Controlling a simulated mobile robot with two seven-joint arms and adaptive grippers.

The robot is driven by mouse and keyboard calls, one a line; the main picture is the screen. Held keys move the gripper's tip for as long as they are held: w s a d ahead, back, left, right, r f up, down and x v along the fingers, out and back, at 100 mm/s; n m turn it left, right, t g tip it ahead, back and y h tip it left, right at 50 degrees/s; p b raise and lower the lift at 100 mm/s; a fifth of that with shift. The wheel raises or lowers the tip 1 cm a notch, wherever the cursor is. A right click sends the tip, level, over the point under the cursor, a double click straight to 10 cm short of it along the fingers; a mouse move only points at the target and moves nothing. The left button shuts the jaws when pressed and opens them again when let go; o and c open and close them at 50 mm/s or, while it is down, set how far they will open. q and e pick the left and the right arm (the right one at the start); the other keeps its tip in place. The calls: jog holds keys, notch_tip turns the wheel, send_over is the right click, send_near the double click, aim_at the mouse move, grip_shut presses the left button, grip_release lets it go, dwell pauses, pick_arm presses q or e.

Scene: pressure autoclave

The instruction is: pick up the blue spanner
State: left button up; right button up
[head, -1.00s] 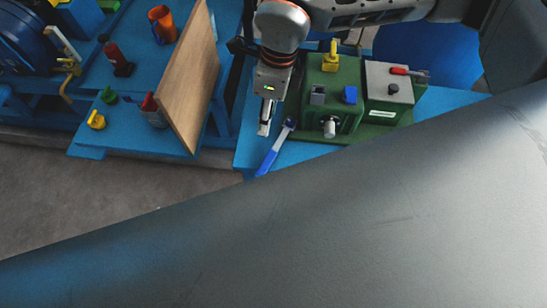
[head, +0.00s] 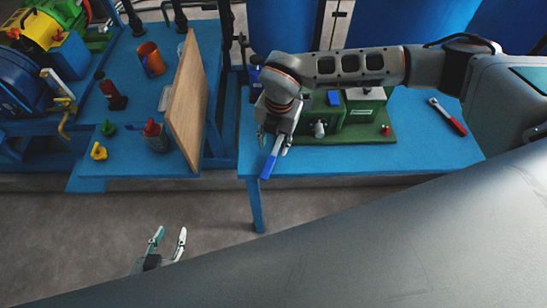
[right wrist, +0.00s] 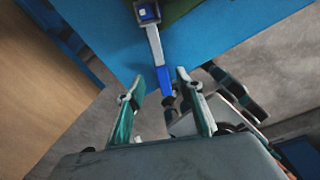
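The blue spanner (head: 269,165) lies near the front edge of the blue table; my right gripper hides its far end in the head view. In the right wrist view the spanner (right wrist: 155,48) shows a pale shaft and blue handle, whose end juts past the table edge. My right gripper (head: 272,138) is over it in the head view. In the right wrist view its two fingers (right wrist: 158,84) are apart, with the handle end seen in the gap; contact cannot be told. My left gripper (head: 170,240) is open and empty, low over the floor at left.
A green machine block (head: 352,115) stands just behind the spanner. A wooden board (head: 187,100) stands upright on the left bench, near an orange mug (head: 150,58). The table (head: 350,159) is clear in front of the block.

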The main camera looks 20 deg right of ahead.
aim_at(273, 155)
jog(key=f, duration=0.6)
jog(key=shift+w+f, duration=0.2)
grip_shut()
